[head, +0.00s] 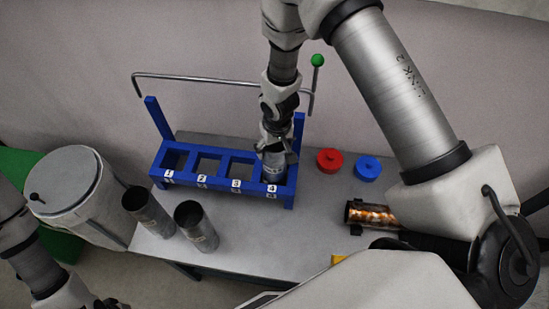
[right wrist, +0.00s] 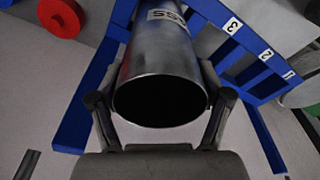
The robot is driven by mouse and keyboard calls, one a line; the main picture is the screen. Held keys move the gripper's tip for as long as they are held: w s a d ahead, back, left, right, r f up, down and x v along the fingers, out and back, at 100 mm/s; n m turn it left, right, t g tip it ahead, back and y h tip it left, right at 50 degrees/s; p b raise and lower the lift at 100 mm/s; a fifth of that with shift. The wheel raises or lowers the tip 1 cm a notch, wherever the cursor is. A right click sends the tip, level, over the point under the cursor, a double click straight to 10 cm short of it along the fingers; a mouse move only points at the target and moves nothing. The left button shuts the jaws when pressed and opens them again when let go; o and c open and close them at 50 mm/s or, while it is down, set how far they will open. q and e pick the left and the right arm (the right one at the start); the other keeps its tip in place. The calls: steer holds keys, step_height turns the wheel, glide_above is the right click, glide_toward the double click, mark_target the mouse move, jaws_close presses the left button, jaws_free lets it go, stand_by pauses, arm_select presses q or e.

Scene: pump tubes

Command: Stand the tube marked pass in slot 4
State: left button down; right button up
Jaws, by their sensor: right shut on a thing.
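My right gripper (head: 276,150) points down over slot 4 of the blue rack (head: 203,184) and is shut on a grey metal tube (head: 272,171). The tube is upright in the slot 4 opening; whether its bottom rests on anything is hidden. In the right wrist view the same tube (right wrist: 160,62) sits between both fingers (right wrist: 163,103), open mouth toward the camera. Its white label is partly visible and ends in "SS". Slots 1, 2 and 3 look empty. My left gripper (head: 104,303) is cut off at the lower left edge, so its jaws are unclear.
Two open metal tubes (head: 147,209) (head: 196,225) stand left of centre at the table's front. A red cap (head: 330,160) and a blue cap (head: 367,168) lie right of the rack. A glowing tube-like piece (head: 372,215) lies further right. A grey drum (head: 75,185) stands left.

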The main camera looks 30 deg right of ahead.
steer(key=shift+f+b, duration=1.6)
steer(key=shift+f, duration=0.35)
steer(key=o, duration=1.8)
steer(key=shift+r, duration=0.1)
steer(key=shift+c, duration=0.2)
steer(key=r+p, duration=0.3)
steer(key=s+r+p, duration=0.1)
steer(key=r+p, duration=0.2)
steer(key=r, duration=0.1)
steer(key=r+p, duration=0.3)
steer(key=r, duration=0.1)
steer(key=shift+s+r+p, duration=0.15)
steer(key=shift+s+p, duration=0.05)
steer(key=shift+p, duration=0.2)
steer(key=shift+s+r, duration=0.15)
steer(key=shift+r, duration=0.35)
